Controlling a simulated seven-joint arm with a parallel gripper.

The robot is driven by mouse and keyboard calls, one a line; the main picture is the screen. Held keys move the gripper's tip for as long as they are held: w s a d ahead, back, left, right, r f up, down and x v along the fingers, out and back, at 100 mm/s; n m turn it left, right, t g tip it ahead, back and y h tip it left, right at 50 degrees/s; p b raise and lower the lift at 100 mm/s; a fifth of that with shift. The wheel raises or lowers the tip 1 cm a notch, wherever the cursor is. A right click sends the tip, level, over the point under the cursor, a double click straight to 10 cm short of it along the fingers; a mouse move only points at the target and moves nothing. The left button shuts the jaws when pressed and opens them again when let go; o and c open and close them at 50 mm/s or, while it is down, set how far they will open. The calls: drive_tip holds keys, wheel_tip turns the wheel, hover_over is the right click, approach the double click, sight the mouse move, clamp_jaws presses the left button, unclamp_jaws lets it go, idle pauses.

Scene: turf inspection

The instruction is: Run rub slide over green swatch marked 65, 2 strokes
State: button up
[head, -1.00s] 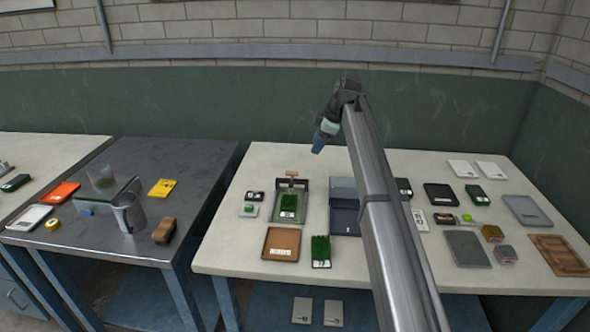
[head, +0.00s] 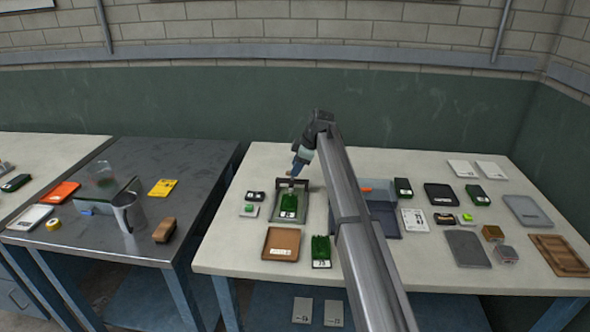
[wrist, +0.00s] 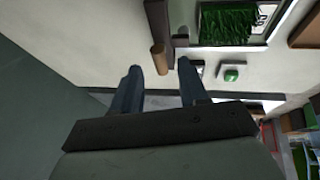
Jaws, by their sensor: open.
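The rub rig's grey frame (head: 275,207) lies on the light table and holds a green swatch (head: 288,205) with a white label, its number too small to read. The swatch also shows in the wrist view (wrist: 225,24). At the frame's back, the slide's wooden handle (wrist: 159,58) shows in the wrist view; in the head view my gripper hides most of it. My gripper (head: 292,177) points down over that back end. In the wrist view its two fingers (wrist: 159,67) are apart, with the handle just beyond and between the tips. I cannot tell whether they touch it.
Another labelled green swatch (head: 321,251) and a brown tray (head: 281,245) lie in front of the frame. A small green-topped block (head: 249,209) sits to its left. A blue-grey bin (head: 382,215) stands to the right, partly behind my arm.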

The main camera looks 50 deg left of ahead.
drive_tip(key=shift+x, duration=1)
clamp_jaws()
